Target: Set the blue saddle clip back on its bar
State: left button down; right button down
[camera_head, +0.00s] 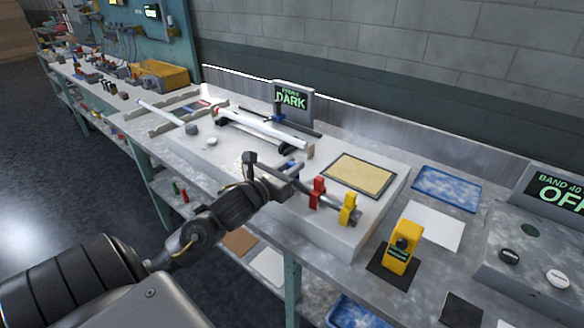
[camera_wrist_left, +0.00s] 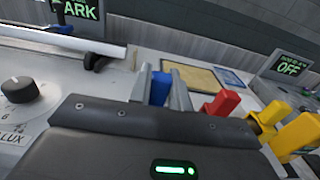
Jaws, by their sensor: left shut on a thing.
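My left gripper (camera_head: 287,172) reaches over the near edge of the grey bench unit. It is shut on the blue saddle clip (camera_wrist_left: 160,88), which shows between the two fingers in the left wrist view; in the head view only a bit of blue (camera_head: 293,166) shows past the fingers. A red clip (camera_head: 317,193) and a yellow clip (camera_head: 349,208) stand upright in a row to the right of the gripper, along a dark bar (camera_head: 334,205). Whether the blue clip touches the bar cannot be told. My right gripper is not in view.
A white tube (camera_head: 262,131) lies on supports behind the gripper, near a sign reading DARK (camera_head: 292,101). A tan panel (camera_head: 358,174) lies flat behind the clips. A yellow device (camera_head: 401,246) stands on a dark pad to the right. A blue tray (camera_head: 447,188) lies further right.

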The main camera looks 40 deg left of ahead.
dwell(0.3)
pick_arm(q)
jog(key=c, duration=1.2)
grip_release()
jog(key=s, duration=0.1)
jog(key=s+b, duration=0.1)
jog(key=s, duration=0.2)
jog(key=shift+s+d+f, duration=0.1)
jog(key=shift+s+f, duration=0.15)
jog(key=shift+s, duration=0.05)
jog(key=s+r+p, duration=0.6)
jog(key=p, duration=0.5)
jog(key=shift+r, duration=0.3)
